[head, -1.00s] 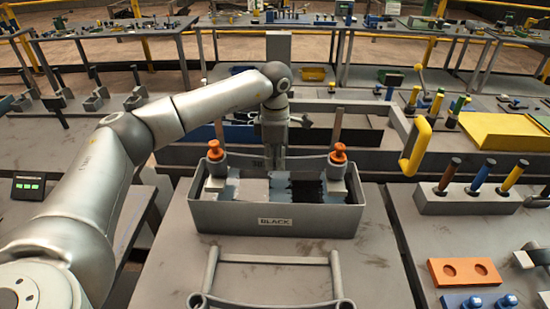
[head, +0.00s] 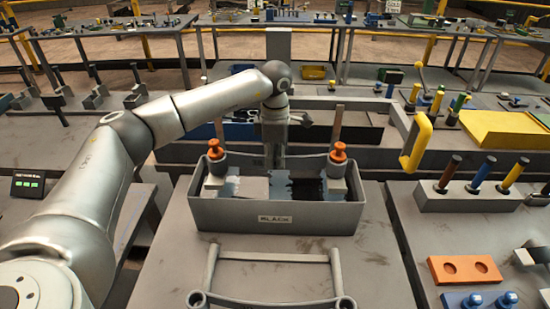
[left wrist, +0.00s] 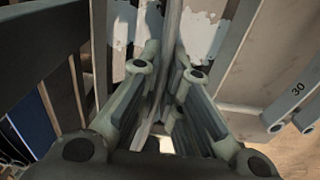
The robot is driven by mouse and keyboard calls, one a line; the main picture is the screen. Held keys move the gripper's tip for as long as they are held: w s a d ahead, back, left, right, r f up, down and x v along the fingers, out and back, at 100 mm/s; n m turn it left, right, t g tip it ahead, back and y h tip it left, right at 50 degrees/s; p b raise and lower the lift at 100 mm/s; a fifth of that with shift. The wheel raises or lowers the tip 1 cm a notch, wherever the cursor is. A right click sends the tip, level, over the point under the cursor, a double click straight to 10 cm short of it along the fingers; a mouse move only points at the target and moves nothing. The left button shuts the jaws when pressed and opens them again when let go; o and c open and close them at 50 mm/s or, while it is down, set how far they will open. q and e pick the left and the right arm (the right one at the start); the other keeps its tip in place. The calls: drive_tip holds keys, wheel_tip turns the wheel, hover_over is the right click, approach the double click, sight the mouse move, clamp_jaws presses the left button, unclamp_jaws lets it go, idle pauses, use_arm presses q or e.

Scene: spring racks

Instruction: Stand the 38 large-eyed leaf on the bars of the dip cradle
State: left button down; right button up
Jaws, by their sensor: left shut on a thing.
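My left gripper (head: 274,160) hangs upright over the back of the tank labelled BLACK (head: 235,214). In the left wrist view, its fingers (left wrist: 164,82) are shut on a thin grey leaf (left wrist: 172,30), seen nearly edge-on between them. Its number and eyes cannot be read there. Whether the leaf touches anything is unclear. My right gripper is out of view.
A grey barred frame (head: 272,258) lies on the bench before the tank. A yellow handle (head: 416,145) rises to the right. A piece marked 30 (left wrist: 297,90) shows in the left wrist view.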

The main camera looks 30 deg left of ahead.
use_arm(q)
drive_tip(key=shift+w, duration=0.1)
drive_tip(key=c, duration=1.5)
unclamp_jaws()
drive_tip(key=shift+s+d+r, duration=0.1)
drive_tip(key=shift+s, duration=0.1)
drive_tip(key=shift+o, duration=0.2)
drive_tip(key=shift+f, duration=0.35)
drive_tip(key=o, duration=0.4)
drive_tip(key=shift+r, duration=0.15)
drive_tip(key=shift+r, duration=0.1)
drive_tip(key=shift+r+p, duration=2.15)
drive_tip(key=shift+r, duration=1.35)
